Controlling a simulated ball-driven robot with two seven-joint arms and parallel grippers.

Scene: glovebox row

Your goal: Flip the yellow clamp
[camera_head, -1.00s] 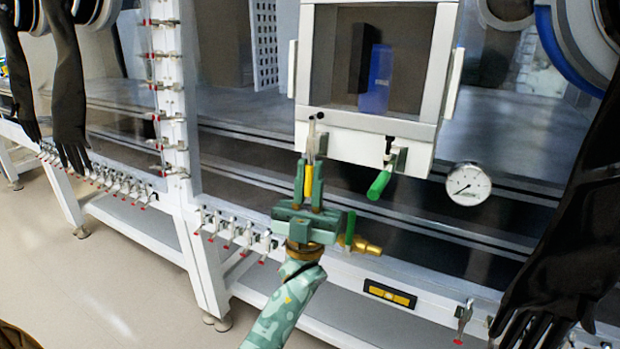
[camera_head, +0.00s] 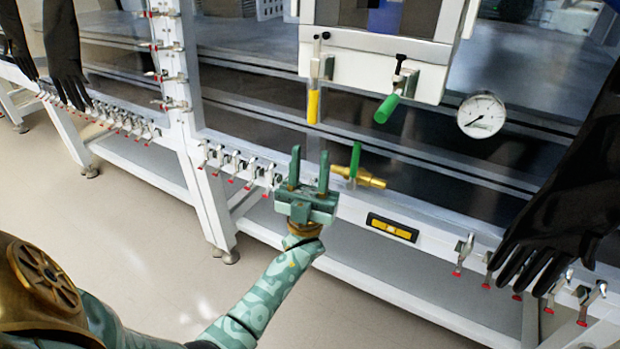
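The yellow clamp (camera_head: 313,107) is on the front of the white box at its lower left corner. Its yellow handle hangs down from a metal bracket. My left gripper (camera_head: 309,165) is below the yellow handle in the picture. Its two green fingers point up, stand apart and have nothing between them. The fingertips are clear of the handle. My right gripper does not show.
A green-handled clamp (camera_head: 387,108) sits right of the yellow one on the white box (camera_head: 375,67). A brass valve with a green lever (camera_head: 370,180) is right of my gripper. A gauge (camera_head: 481,115) and black glove (camera_head: 570,205) are further right.

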